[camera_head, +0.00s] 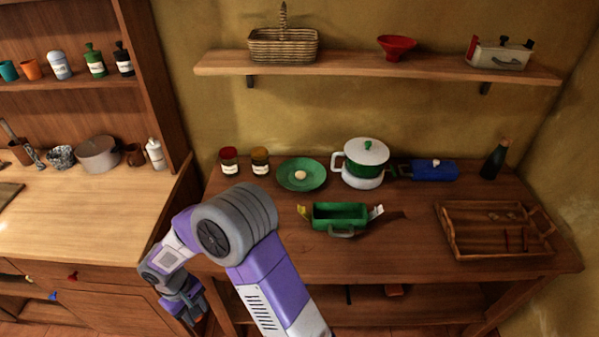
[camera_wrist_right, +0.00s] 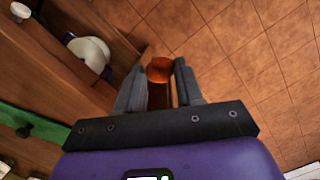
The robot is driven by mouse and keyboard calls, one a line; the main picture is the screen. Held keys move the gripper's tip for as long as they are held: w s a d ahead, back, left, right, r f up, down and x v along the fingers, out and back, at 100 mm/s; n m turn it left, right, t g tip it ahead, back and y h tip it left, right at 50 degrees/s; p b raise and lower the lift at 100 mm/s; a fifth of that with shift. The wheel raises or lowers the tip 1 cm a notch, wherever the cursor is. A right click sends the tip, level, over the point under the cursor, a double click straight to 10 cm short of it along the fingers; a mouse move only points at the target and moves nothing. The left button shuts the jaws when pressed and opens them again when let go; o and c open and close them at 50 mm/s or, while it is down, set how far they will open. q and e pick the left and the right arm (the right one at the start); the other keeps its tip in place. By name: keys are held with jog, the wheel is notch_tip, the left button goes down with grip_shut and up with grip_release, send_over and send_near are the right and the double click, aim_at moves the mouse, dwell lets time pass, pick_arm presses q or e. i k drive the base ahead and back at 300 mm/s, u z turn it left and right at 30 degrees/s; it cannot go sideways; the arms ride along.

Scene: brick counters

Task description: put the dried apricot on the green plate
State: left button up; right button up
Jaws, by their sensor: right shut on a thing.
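The green plate (camera_head: 313,184) lies on the wooden counter near the wall, with a small cream-coloured round thing (camera_head: 300,175) on it. My right gripper (camera_head: 188,309) hangs low in front of the gap between the two counters, below the counter top and well away from the plate. In the right wrist view the gripper (camera_wrist_right: 160,66) is shut on an orange-brown rounded piece, the dried apricot (camera_wrist_right: 159,71), held between the fingertips above the tiled floor. My left gripper is not in view.
A green dish (camera_head: 340,215) is in front. A wooden tray (camera_head: 453,246) lies at right. A shelf (camera_head: 370,69) hangs above.

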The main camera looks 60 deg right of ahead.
aim_at(295, 182)
jog(key=z, duration=0.8)
jog(key=i, duration=0.65)
jog(key=z, duration=0.7)
